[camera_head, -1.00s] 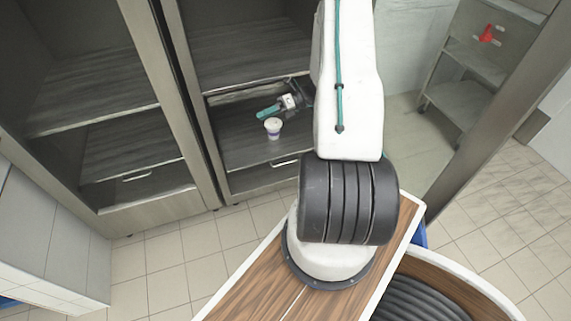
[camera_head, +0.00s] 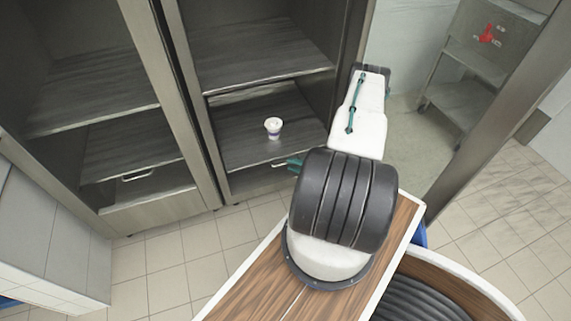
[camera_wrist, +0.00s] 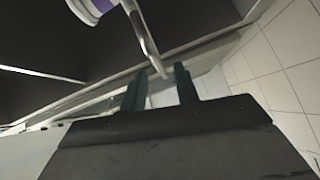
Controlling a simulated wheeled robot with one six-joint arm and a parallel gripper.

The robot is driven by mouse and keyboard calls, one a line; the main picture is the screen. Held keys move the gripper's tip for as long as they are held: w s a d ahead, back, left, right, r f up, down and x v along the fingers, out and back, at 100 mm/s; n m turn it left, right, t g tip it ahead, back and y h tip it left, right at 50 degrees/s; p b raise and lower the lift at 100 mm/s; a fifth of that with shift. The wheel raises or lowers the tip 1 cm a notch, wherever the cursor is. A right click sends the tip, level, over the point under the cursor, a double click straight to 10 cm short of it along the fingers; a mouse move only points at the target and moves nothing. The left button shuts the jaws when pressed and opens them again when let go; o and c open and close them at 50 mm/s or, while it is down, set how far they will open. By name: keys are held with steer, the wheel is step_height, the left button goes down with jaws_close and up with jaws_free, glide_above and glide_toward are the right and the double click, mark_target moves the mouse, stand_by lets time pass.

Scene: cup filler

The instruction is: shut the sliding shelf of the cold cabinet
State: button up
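The sliding shelf (camera_head: 240,143) is a dark board low in the right bay of the cold cabinet (camera_head: 215,190). A small white and purple cup (camera_head: 273,127) stands upright on it, and part of the cup shows in the wrist view (camera_wrist: 92,8). A pale bar handle (camera_wrist: 145,40) is on the shelf's front. My gripper (camera_head: 295,164) is at the right end of that handle, mostly hidden behind my arm in the head view. In the wrist view my gripper (camera_wrist: 160,80) has its two teal fingers apart, with the handle's end by the gap. I cannot tell whether they touch it.
The left bay has a similar low shelf with its own handle (camera_head: 138,175). A fixed shelf (camera_head: 262,70) spans the right bay above the cup. A metal rack (camera_head: 470,85) stands at the back right. Tiled floor (camera_head: 215,240) lies clear before the cabinet.

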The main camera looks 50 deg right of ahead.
steer(key=shift+x, duration=1.9)
